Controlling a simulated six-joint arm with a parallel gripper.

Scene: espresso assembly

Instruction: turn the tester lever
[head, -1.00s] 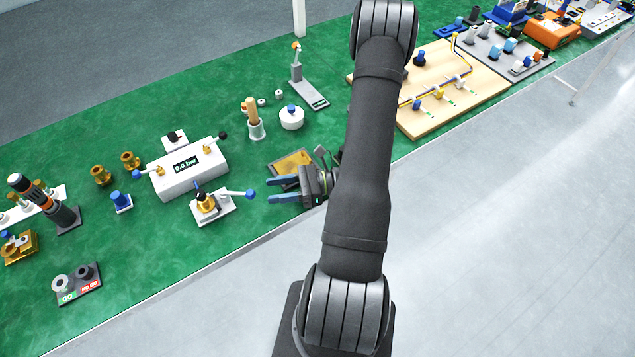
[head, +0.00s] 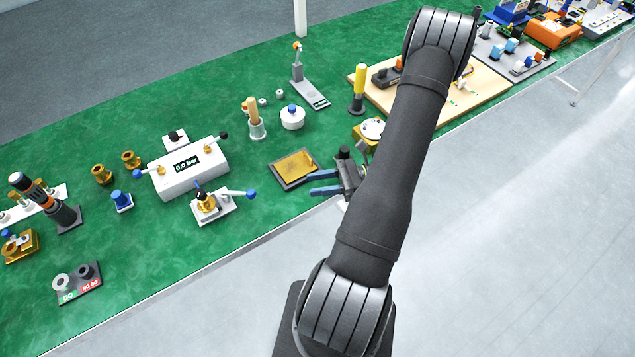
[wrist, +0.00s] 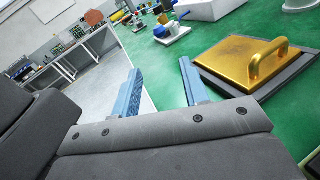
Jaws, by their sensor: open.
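The tester is a white box (head: 188,176) with a dark pressure display on its top, at the left in the head view. A lever with a black knob (head: 223,136) projects at its right end, and a blue knob (head: 137,174) shows at its left end. In front stands a white-based brass fixture (head: 208,205) with a blue-knobbed lever (head: 250,195) pointing right. My gripper (head: 312,183) is to the right of these, apart from them. Its two blue fingers are open and empty, as the wrist view also shows (wrist: 160,68).
A dark tray with a gold plate (head: 296,164) lies just beyond my fingers; the wrist view shows its handle (wrist: 268,62). A tamper with a wooden handle (head: 254,115) and a white round pot (head: 292,118) stand farther back. Green mat between gripper and brass fixture is clear.

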